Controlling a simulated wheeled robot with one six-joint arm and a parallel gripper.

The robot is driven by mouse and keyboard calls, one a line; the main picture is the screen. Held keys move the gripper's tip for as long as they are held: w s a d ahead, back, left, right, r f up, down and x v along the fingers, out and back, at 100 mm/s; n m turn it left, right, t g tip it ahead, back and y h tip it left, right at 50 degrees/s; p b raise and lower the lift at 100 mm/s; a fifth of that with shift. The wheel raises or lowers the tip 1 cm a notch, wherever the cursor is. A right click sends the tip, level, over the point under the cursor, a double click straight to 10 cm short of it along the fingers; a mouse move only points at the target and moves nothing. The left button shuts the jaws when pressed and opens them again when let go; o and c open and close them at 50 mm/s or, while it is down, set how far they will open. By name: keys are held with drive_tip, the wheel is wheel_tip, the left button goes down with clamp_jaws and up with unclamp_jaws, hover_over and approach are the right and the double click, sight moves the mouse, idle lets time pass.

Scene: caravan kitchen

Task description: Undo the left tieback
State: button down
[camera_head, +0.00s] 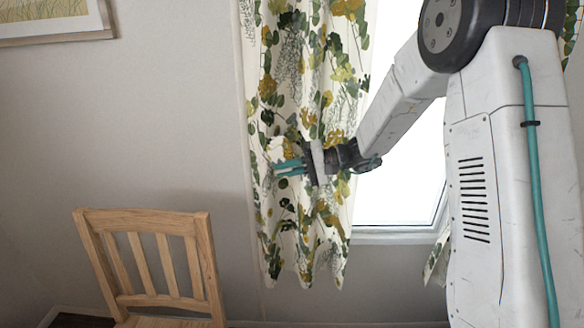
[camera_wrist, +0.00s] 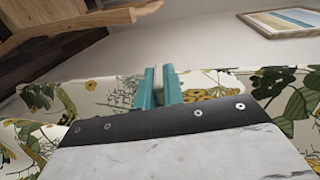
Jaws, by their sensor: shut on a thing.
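The left curtain (camera_head: 300,85), white with green and mustard leaves, hangs long at the left side of the window. My gripper (camera_head: 288,168) is at its mid-height, reaching across its front from the right with teal fingers pointing left. In the wrist view the gripper (camera_wrist: 156,88) is shut on a narrow pale strip (camera_wrist: 153,86), which seems to be part of the left tieback. A patterned flap of cloth (camera_head: 284,148) stands out just above the fingers. It matches the curtain, so I cannot tell where tieback and curtain part. No tight gather shows around the curtain.
A wooden chair (camera_head: 155,262) stands at the lower left, below and left of the gripper. A framed picture (camera_head: 55,20) hangs on the wall above. The bright window (camera_head: 400,190) is behind my arm. Bare wall (camera_head: 170,120) lies left of the curtain.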

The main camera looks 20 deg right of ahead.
drive_tip(key=shift+a+f+y, duration=0.2)
drive_tip(key=shift+a+y, duration=0.05)
drive_tip(key=shift+y, duration=0.15)
drive_tip(key=c, duration=1.5)
unclamp_jaws()
drive_tip(key=shift+d+r, duration=0.1)
drive_tip(key=shift+s+d, duration=0.15)
drive_tip(key=shift+d, duration=0.2)
drive_tip(key=v, duration=0.7)
drive_tip(key=shift+s+a, duration=0.1)
drive_tip(key=shift+a, duration=0.05)
